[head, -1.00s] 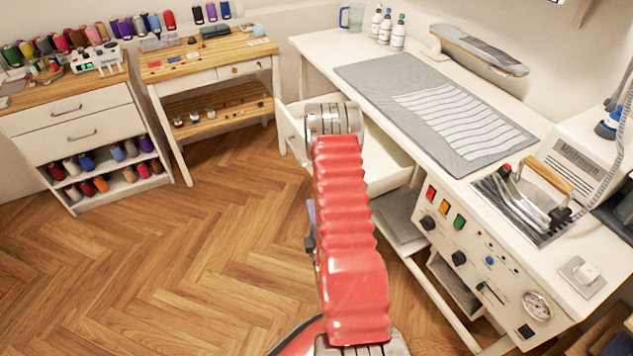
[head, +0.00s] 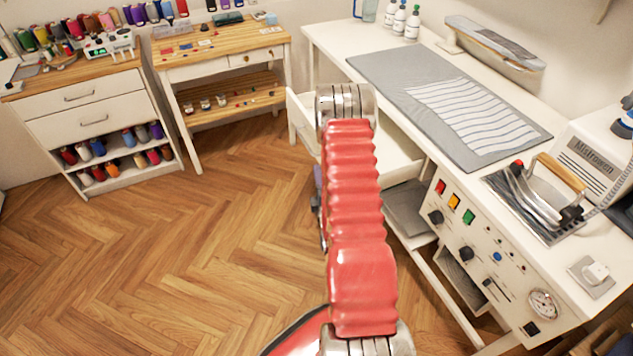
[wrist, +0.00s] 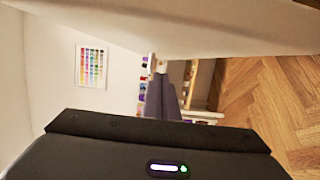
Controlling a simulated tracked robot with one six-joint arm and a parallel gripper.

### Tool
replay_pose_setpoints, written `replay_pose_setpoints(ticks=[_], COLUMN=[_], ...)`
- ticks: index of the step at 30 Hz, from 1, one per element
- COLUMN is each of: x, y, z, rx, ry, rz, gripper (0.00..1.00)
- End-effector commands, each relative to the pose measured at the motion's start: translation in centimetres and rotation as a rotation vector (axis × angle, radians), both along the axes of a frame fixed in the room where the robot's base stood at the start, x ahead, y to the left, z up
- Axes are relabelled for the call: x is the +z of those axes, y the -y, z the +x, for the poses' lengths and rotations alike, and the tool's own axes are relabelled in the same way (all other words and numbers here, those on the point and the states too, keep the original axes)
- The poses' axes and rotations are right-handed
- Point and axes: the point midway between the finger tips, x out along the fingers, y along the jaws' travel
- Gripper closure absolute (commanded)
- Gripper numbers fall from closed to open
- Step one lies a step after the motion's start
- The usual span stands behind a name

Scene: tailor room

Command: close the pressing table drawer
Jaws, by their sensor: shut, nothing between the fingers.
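The pressing table (head: 335,42) is white and runs along the right side of the head view. Its white drawer (head: 398,158) stands open, pulled out toward the left below the tabletop. The drawer front (head: 299,126) shows left of my arm, which hides much of the drawer. My gripper (wrist: 160,80) shows in the wrist view as grey-purple fingers, shut and empty. A broad cream surface fills the top of that view; I cannot tell if it is the drawer or the table. Contact between the fingers and the drawer cannot be made out.
A grey pressing mat (head: 390,80), an iron (head: 545,195) and bottles (head: 412,22) are on the tabletop. A wooden-topped desk (head: 225,50) and a thread cabinet (head: 90,110) stand at the back left. A shelf (head: 408,210) lies below the drawer. The wooden floor at left is clear.

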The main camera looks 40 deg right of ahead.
Motion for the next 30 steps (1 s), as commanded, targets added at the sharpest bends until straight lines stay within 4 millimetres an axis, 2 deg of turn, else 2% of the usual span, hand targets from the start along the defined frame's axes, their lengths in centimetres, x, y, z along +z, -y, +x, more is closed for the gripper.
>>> replay_pose_setpoints(ticks=[3, 9, 23, 30], x=[0.0, 0.0, 0.0, 0.0], y=[1.3, 2.5, 2.6, 3.7], z=[-0.4, -0.8, -0.8, -0.8], rx=[-0.002, -0.001, 0.000, 0.001], ry=[0.001, 0.000, 0.000, 0.002], rz=[-0.001, 0.000, 0.000, -0.001], gripper=[1.00, 1.00, 1.00, 1.00])
